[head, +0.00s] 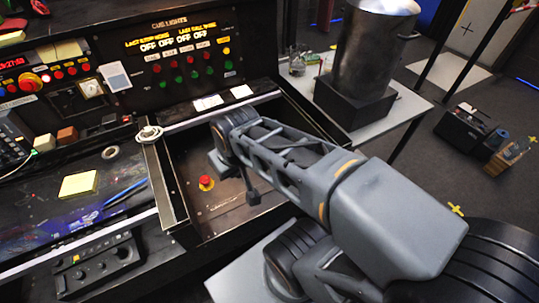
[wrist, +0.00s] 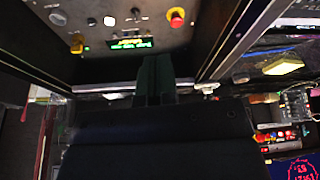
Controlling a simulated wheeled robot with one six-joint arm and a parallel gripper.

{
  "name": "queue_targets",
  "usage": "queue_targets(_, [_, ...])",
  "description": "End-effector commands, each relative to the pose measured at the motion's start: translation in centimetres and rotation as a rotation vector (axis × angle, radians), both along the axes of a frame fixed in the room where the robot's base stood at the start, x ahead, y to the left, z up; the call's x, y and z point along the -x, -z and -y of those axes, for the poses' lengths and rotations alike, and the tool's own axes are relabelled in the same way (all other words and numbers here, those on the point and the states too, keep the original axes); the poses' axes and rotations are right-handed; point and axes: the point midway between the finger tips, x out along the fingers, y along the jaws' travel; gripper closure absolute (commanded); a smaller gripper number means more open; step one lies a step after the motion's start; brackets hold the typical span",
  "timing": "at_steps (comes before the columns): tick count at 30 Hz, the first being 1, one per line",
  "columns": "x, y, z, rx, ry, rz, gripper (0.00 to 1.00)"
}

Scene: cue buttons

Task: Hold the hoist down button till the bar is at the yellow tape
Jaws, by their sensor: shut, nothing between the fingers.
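The recessed wooden panel (head: 222,217) carries a red mushroom button (head: 205,182) on a yellow base. The panel (wrist: 108,22) fills the top of the wrist view, with the red mushroom button (wrist: 176,17), a pale round control (wrist: 58,17), a yellowish control (wrist: 77,43) and a small display with green text (wrist: 130,43). I cannot tell which control is hoist down. My gripper (wrist: 155,60) is shut and empty, its fingertips pointing toward the panel below the display; contact cannot be judged. In the head view my arm hides most of the panel. I cannot make out the bar.
A cue light board (head: 185,50) with several buttons stands behind the recess. A metal rail (head: 162,185) edges its left side. A yellow note (head: 79,185) lies on the left desk. A silver cylinder (head: 372,45) stands back right. Yellow tape (head: 455,209) marks the floor.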

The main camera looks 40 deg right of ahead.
Motion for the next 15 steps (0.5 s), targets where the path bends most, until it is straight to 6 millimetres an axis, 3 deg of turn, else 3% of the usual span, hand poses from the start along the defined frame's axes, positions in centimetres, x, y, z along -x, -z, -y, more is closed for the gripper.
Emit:
queue_targets(5, [-0.6, 0.6, 0.2, -0.032, 0.047, -0.017, 1.00])
queue_targets(8, [-2.3, 1.8, 1.2, -0.121, 0.172, -0.054, 1.00])
queue_targets(11, [-5.1, 3.9, 2.7, -0.270, 0.375, -0.104, 1.00])
queue_targets(15, [-10.0, 7.4, 6.8, -0.526, 0.721, -0.156, 1.00])
